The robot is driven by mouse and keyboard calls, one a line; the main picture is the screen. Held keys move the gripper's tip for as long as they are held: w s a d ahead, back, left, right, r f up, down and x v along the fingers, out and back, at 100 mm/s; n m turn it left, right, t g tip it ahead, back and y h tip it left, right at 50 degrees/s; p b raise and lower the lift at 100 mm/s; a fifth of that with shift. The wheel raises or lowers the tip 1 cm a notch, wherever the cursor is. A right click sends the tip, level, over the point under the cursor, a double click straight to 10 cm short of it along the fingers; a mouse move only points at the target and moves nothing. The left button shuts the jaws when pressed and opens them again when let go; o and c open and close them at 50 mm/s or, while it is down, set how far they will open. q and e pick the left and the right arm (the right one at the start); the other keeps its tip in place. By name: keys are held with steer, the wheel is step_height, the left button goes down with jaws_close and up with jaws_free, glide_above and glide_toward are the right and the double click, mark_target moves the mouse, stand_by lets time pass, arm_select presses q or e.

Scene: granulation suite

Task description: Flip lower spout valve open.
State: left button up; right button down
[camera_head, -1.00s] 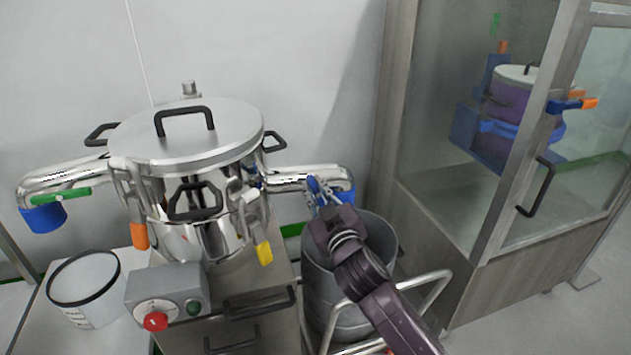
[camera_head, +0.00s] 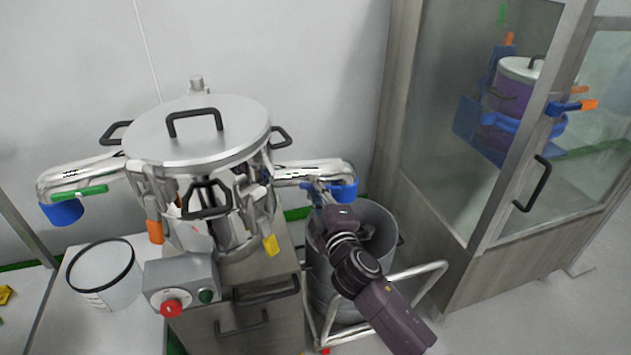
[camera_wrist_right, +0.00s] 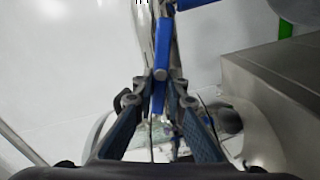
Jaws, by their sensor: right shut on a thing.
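The steel sieve machine (camera_head: 200,137) has a spout on each side. The right spout (camera_head: 312,170) bends down into a blue end (camera_head: 345,190) above a grey bin. My right gripper (camera_head: 320,196) is at the underside of this spout. In the right wrist view a slim blue valve lever (camera_wrist_right: 160,97) lies between the fingertips of my right gripper (camera_wrist_right: 160,92), which is shut on it. The lever runs along the shiny pipe. In the head view my gripper hides most of it. The left spout (camera_head: 85,172) has a green lever (camera_head: 80,193). My left gripper is not in view.
The grey bin (camera_head: 318,270) stands on a tubular trolley (camera_head: 425,280) beneath my right arm. A control box (camera_head: 180,278) is on the machine's front. A clear tub (camera_head: 103,285) stands at left. A glass-doored cabinet (camera_head: 490,290) stands at right.

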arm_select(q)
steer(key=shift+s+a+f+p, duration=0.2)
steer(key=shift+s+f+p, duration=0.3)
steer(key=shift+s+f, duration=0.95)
arm_select(e)
steer(key=shift+f+n, duration=0.2)
steer(key=shift+n, duration=0.75)
steer(key=shift+f+n, duration=0.2)
steer(key=shift+n, duration=0.75)
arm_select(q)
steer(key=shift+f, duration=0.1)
arm_select(e)
steer(key=c, duration=2)
jaws_free()
steer(key=shift+d, duration=0.1)
steer(key=shift+o, duration=0.2)
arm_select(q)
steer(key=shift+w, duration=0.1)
arm_select(e)
steer(key=shift+s, duration=0.1)
steer(key=v, duration=1.1)
steer(key=shift+s, duration=0.35)
steer(key=shift+d+r, duration=0.1)
